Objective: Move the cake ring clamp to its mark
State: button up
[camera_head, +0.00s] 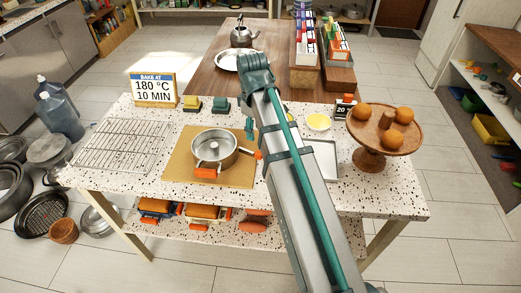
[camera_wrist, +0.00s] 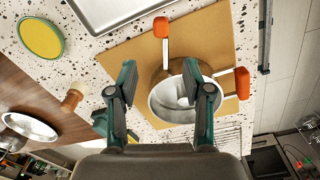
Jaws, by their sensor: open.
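A round metal cake ring (camera_head: 214,147) sits on a tan board on the speckled table; the wrist view shows it from above (camera_wrist: 168,106). One orange-tipped clamp piece (camera_head: 206,173) is at its front side, and another orange piece (camera_head: 257,154) is at its right side. The wrist view shows two orange ends, one upper (camera_wrist: 161,27) and one right (camera_wrist: 242,83), each on a pale metal strip reaching to the ring. My gripper (camera_wrist: 160,75) is open and empty above the ring's edge. In the head view my arm hides most of it. I cannot make out a distinct mark.
A sign (camera_head: 154,90), a yellow bowl (camera_head: 319,122), a grey tray (camera_head: 329,160) and a small price tag (camera_head: 345,107) are also on the table. The tan board (camera_head: 180,172) has bare room.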

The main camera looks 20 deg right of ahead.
aim_at(259, 152)
jog(key=shift+s+d+f+p, duration=0.2)
jog(key=shift+f+p, duration=0.2)
jog(key=shift+f, duration=1.3)
jog(key=shift+s+d+f+p, duration=0.15)
jog(key=shift+f+p, duration=0.2)
jog(key=shift+f, duration=1.4)
jog(key=shift+s+d+f+p, duration=0.15)
jog(key=shift+f+p, duration=0.25)
jog(key=shift+f, duration=1.3)
jog(key=shift+w, duration=0.1)
grip_shut()
